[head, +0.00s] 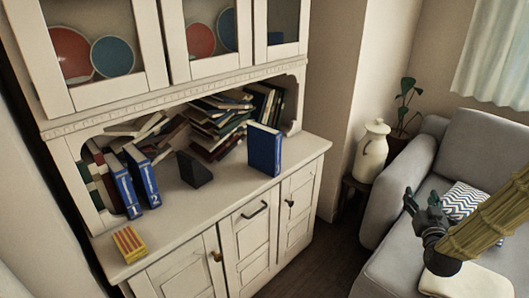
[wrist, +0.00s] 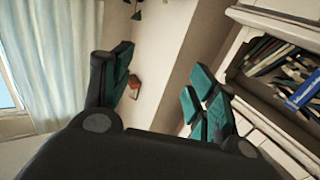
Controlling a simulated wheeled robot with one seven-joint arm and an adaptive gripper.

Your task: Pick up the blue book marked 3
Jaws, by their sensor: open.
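In the head view, a blue book (head: 264,150) stands upright alone on the right part of the cabinet's counter. No number can be read on it here. Two more blue books, marked 1 (head: 126,191) and 2 (head: 149,182), stand leaning at the counter's left. My gripper (head: 422,203) is open and empty over the grey sofa at the right, well apart from the cabinet. In the wrist view its teal fingers (wrist: 160,95) are spread, and a blue book (wrist: 303,92) shows at the right edge.
The white cabinet (head: 240,218) has a shelf with piled books (head: 215,125) behind the counter. A dark block (head: 194,170) and a yellow-red box (head: 129,244) lie on the counter. A cream vase (head: 372,152) and the sofa (head: 485,150) are at the right.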

